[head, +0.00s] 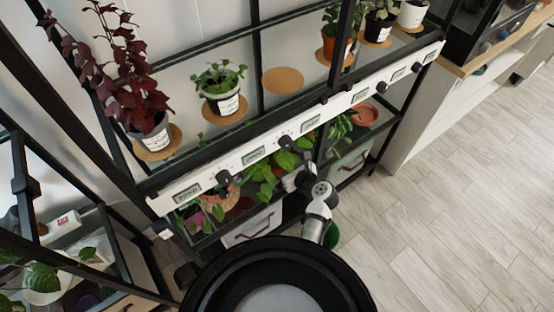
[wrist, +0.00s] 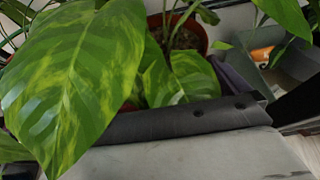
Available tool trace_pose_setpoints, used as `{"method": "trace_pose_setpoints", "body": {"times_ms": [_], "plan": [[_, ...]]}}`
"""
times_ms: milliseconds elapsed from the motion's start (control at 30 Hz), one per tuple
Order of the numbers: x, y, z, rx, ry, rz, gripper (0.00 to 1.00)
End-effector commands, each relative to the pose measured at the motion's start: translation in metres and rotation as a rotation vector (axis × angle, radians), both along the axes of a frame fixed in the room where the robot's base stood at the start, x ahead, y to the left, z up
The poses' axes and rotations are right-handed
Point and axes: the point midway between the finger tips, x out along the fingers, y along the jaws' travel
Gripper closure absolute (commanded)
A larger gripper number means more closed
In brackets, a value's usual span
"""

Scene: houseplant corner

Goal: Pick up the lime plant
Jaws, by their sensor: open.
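A plant with broad yellow-green leaves (head: 268,178), which looks like the lime plant, grows on the lower level of the shelf, partly behind the white rail. In the wrist view a large leaf with lime patches (wrist: 75,75) fills the left side. A reddish-brown pot (wrist: 190,35) with soil and stems stands behind it, its lower part hidden by leaves and a dark edge. My gripper (head: 300,181) is at the right side of these leaves, below the rail. It is open; I see nothing held.
The white rail with black knobs (head: 285,141) runs just above my gripper. A drawer (head: 252,226) sits below the leaves. Several potted plants, including a dark red one (head: 112,75), stand on the upper shelf. The wooden floor (head: 450,200) at right is clear.

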Motion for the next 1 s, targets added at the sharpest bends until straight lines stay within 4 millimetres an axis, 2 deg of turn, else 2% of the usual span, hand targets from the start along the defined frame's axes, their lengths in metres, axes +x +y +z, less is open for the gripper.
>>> {"method": "trace_pose_setpoints", "body": {"times_ms": [200, 467, 767, 1000], "plan": [[0.020, 0.013, -0.010, 0.001, 0.001, 0.000, 0.00], [0.021, 0.015, -0.011, 0.000, 0.000, -0.001, 0.00], [0.021, 0.014, -0.011, 0.000, 0.000, -0.001, 0.39], [0.021, 0.014, -0.010, 0.001, -0.002, -0.001, 0.41]]}}
